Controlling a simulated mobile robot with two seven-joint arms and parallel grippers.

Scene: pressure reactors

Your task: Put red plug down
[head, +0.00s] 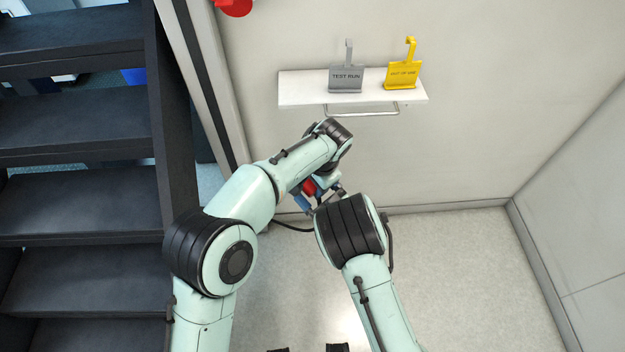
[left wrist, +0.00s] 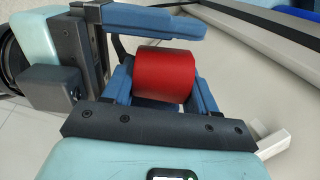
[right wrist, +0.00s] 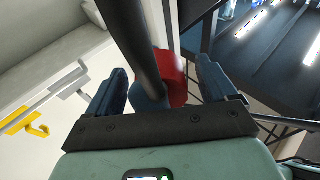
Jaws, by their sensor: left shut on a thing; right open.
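The red plug (head: 309,187) is a smooth red cylinder, mostly covered by my arms in the head view. In the left wrist view the plug (left wrist: 165,72) sits between the blue fingers of my left gripper (left wrist: 163,90), which is shut on it. My right gripper (right wrist: 162,80) is open close by, and the plug (right wrist: 176,75) shows between its blue fingers, partly behind a dark bar. Whether the right fingers touch the plug cannot be told. The plug is held in the air, below and in front of the shelf.
Black stairs (head: 80,120) stand at left. A red object (head: 234,6) is on the wall at top. The floor at right is clear.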

